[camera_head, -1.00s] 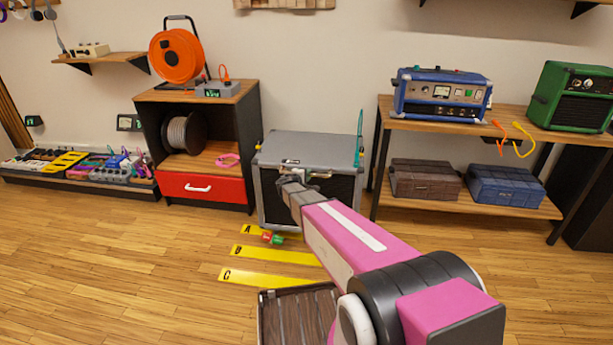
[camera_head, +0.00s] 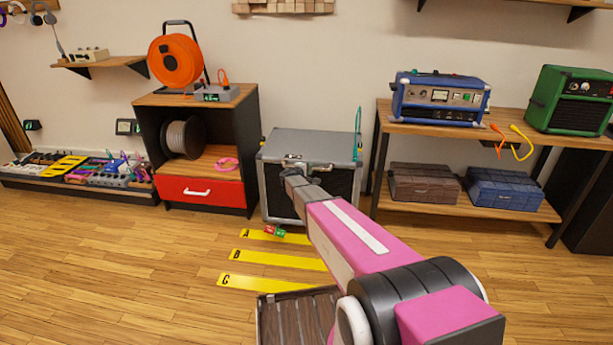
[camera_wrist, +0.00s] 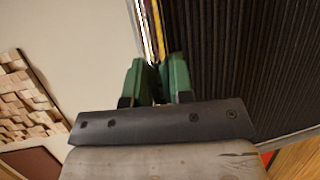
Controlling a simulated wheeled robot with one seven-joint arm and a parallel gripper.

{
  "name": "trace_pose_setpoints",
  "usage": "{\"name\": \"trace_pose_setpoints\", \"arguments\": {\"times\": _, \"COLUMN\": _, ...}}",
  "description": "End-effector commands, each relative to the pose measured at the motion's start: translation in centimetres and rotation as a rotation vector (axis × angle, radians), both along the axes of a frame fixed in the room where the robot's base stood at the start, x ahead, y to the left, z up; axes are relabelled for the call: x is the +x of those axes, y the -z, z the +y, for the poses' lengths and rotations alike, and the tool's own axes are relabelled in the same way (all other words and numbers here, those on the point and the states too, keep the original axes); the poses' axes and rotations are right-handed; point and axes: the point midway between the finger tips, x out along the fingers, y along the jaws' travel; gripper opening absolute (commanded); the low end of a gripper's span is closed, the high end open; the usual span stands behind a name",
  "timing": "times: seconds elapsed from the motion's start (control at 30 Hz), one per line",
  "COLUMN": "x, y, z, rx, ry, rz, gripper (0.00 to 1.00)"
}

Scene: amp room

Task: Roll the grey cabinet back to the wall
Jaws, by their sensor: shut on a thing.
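The grey cabinet (camera_head: 312,145) stands upright between the wooden shelf unit and the workbench, close to the wall. It has a grey top and frame and a dark ribbed front, which fills the right of the wrist view (camera_wrist: 245,60). My gripper (camera_head: 292,174) is at the upper front of the cabinet, shut on its handle (camera_head: 318,166). In the wrist view my green fingers (camera_wrist: 160,75) are closed together beside the ribbed front; the grip itself is partly hidden. My arm covers the cabinet's lower right front. A small red and green piece (camera_head: 275,231) is at the cabinet's foot.
Yellow floor strips, among them strip C (camera_head: 270,283), lie in front of the cabinet. The shelf unit (camera_head: 252,150) with a red drawer is close on the left. The workbench (camera_head: 375,195) is close on the right. The floor at left is clear.

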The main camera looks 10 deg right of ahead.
Motion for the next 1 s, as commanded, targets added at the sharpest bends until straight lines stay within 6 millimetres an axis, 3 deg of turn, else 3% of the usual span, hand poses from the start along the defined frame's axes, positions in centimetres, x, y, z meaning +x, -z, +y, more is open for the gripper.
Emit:
{"name": "trace_pose_setpoints", "arguments": {"times": 0.03, "x": 1.9, "y": 0.2, "z": -0.5, "rx": 0.0, "ry": 0.003, "rz": -0.002, "gripper": 0.0}}
{"name": "trace_pose_setpoints", "arguments": {"times": 0.1, "x": 3.6, "y": 0.2, "z": -1.0, "rx": 0.0, "ry": 0.002, "rz": -0.002, "gripper": 0.0}}
{"name": "trace_pose_setpoints", "arguments": {"times": 0.4, "x": 9.3, "y": 0.1, "z": -2.9, "rx": 0.0, "ry": 0.002, "rz": -0.001, "gripper": 0.0}}
{"name": "trace_pose_setpoints", "arguments": {"times": 0.6, "x": 10.5, "y": 0.1, "z": -3.4, "rx": -0.001, "ry": 0.0, "rz": -0.001, "gripper": 0.0}}
{"name": "trace_pose_setpoints", "arguments": {"times": 0.93, "x": 10.8, "y": 0.0, "z": -3.5, "rx": 0.0, "ry": -0.001, "rz": -0.001, "gripper": 0.0}}
{"name": "trace_pose_setpoints", "arguments": {"times": 0.97, "x": 10.9, "y": 0.0, "z": -3.5, "rx": -0.001, "ry": -0.002, "rz": -0.002, "gripper": 0.24}}
{"name": "trace_pose_setpoints", "arguments": {"times": 1.0, "x": 10.9, "y": 0.0, "z": -3.5, "rx": 0.0, "ry": -0.002, "rz": -0.001, "gripper": 0.37}}
